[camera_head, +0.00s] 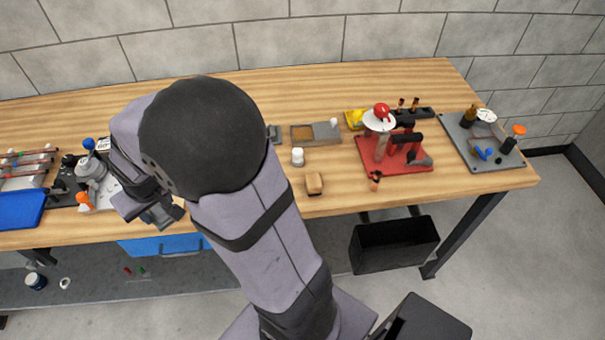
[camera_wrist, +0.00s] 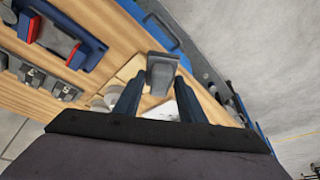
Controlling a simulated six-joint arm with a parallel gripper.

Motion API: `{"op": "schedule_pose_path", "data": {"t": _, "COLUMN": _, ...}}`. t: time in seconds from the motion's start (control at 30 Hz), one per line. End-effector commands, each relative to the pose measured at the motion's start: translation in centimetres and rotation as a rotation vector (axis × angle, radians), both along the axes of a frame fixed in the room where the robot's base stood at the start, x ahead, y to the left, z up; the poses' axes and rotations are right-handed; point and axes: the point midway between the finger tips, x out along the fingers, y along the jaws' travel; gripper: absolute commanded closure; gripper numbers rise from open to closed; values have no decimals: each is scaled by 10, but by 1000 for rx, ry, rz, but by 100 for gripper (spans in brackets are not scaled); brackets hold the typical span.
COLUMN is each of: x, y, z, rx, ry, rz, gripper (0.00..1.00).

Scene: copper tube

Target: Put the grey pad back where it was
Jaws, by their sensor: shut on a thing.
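The grey pad (camera_wrist: 162,72) is between the fingertips of my gripper (camera_wrist: 157,84) in the wrist view. The gripper is shut on it, with one dark finger on each side. In the head view my gripper (camera_head: 158,212) is at the front edge of the wooden bench, left of centre. My arm hides much of the bench there. I cannot tell whether the pad touches the surface below it.
A blue tray (camera_head: 20,208) is at the bench's left end. A white bottle (camera_head: 297,156) and a tan block (camera_head: 314,183) stand right of my arm. A red board (camera_head: 420,160) and a grey board (camera_head: 505,162) hold parts. A black bin (camera_head: 395,250) is below.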

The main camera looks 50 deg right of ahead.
Motion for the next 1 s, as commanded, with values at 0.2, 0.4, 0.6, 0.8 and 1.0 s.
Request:
{"op": "schedule_pose_path", "data": {"t": 0.2, "x": 6, "y": -42, "z": 30, "rx": -7, "ry": -4, "rz": -227, "gripper": 81}}
{"op": "schedule_pose_path", "data": {"t": 0.4, "x": -8, "y": -124, "z": 35, "rx": -14, "ry": -6, "rz": -481, "gripper": 81}}
{"op": "schedule_pose_path", "data": {"t": 0.6, "x": -44, "y": -212, "z": 28, "rx": -16, "ry": -5, "rz": -722, "gripper": 81}}
{"op": "schedule_pose_path", "data": {"t": 0.8, "x": -97, "y": -292, "z": 21, "rx": -15, "ry": -2, "rz": -973, "gripper": 81}}
{"op": "schedule_pose_path", "data": {"t": 1.0, "x": -163, "y": -358, "z": 17, "rx": -8, "ry": 5, "rz": -1269, "gripper": 81}}
